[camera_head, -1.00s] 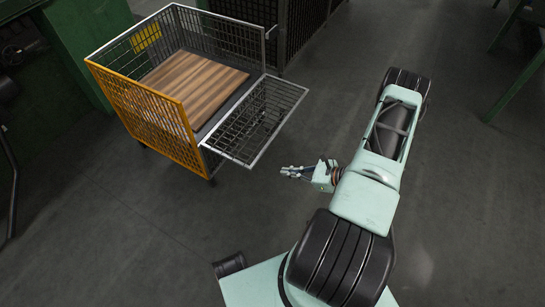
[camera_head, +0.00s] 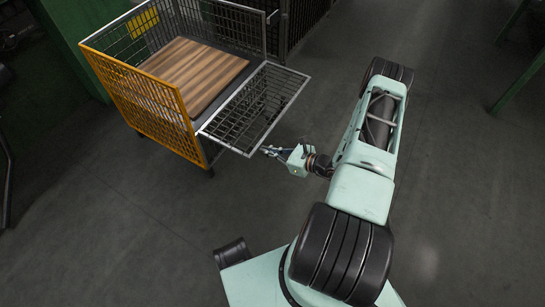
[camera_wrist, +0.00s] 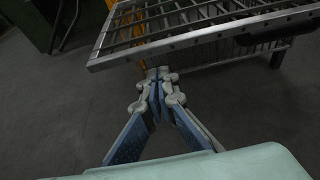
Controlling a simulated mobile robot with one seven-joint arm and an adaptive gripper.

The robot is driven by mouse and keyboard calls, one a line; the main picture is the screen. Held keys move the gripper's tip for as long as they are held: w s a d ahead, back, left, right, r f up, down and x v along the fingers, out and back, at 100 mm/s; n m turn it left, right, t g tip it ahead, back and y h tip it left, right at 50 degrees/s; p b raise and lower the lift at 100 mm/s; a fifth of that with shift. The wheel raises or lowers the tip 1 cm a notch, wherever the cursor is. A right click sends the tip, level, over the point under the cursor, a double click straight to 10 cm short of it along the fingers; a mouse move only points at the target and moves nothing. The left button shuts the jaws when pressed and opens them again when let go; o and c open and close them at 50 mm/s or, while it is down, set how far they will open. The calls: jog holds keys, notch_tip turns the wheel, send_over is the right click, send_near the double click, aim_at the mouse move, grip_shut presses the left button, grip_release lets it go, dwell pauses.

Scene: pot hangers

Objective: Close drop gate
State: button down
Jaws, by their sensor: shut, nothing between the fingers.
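The drop gate (camera_head: 258,108) is a grey wire-mesh panel in a metal frame. It hangs out from the open side of the wire cart (camera_head: 146,100), tilted outward. My gripper (camera_head: 268,151) is shut and empty, close to the gate's outer lower corner in the head view. In the wrist view the gate (camera_wrist: 200,38) spans the top, and my shut fingertips (camera_wrist: 158,74) lie just below its frame edge. I cannot tell whether they touch it.
A wooden board (camera_head: 194,74) lies inside the cart, which has an orange mesh side. A dark mesh partition (camera_head: 298,20) stands behind it, and green structures stand at left and far right.

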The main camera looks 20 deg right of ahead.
jog(key=shift+r, duration=0.8)
